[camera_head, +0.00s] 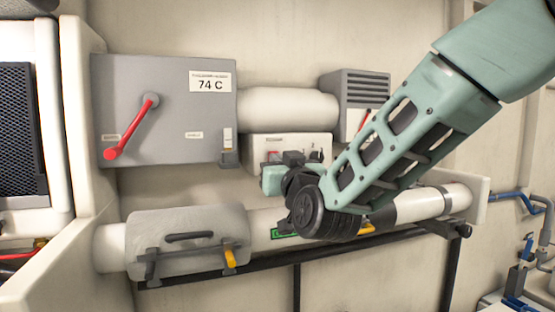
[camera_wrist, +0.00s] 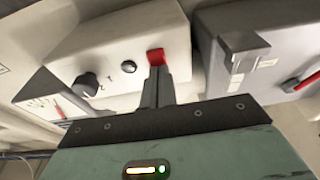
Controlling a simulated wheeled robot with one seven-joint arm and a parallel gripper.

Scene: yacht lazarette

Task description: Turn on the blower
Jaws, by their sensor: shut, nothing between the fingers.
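A white control box (camera_head: 262,147) is on the wall in the head view, partly hidden by my gripper. Its label is too small to read. The red switch also shows in the head view (camera_head: 273,155). My gripper (camera_head: 291,157) is shut and empty. In the wrist view its fingertips (camera_wrist: 158,78) are right at the red switch; I cannot tell whether they touch it.
A grey box (camera_head: 180,90) with a red lever (camera_head: 130,128) and a "74 C" label is left of the white box. A thick white duct (camera_head: 290,108) and a louvred grey unit (camera_head: 355,88) are above and beside it. A large pipe (camera_head: 425,203) runs below.

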